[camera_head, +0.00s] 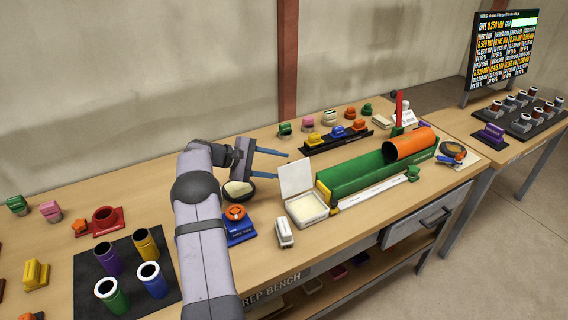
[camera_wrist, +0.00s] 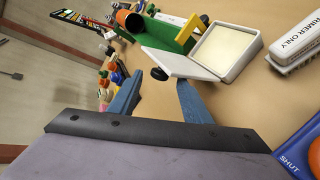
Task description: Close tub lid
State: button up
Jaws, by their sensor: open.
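The white tub (camera_head: 306,210) stands mid-bench with pale cream contents. Its white lid (camera_head: 296,178) is hinged open and stands nearly upright at the tub's back edge. The tub (camera_wrist: 236,72) and the lid (camera_wrist: 182,65) also show in the wrist view. My gripper (camera_head: 284,165) is open and empty, with two blue fingers pointing right toward the back of the lid. In the wrist view my gripper (camera_wrist: 160,78) has one fingertip close to the lid's edge; I cannot tell whether it touches.
A green trough (camera_head: 362,172) with an orange pipe (camera_head: 410,143) lies right of the tub. A white brush-like block (camera_head: 285,232), a blue stand (camera_head: 239,230) and a round dark bowl (camera_head: 239,190) are close by.

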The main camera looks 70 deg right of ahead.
jog(key=shift+p+x, duration=0.35)
jog(key=shift+x, duration=1)
grip_shut()
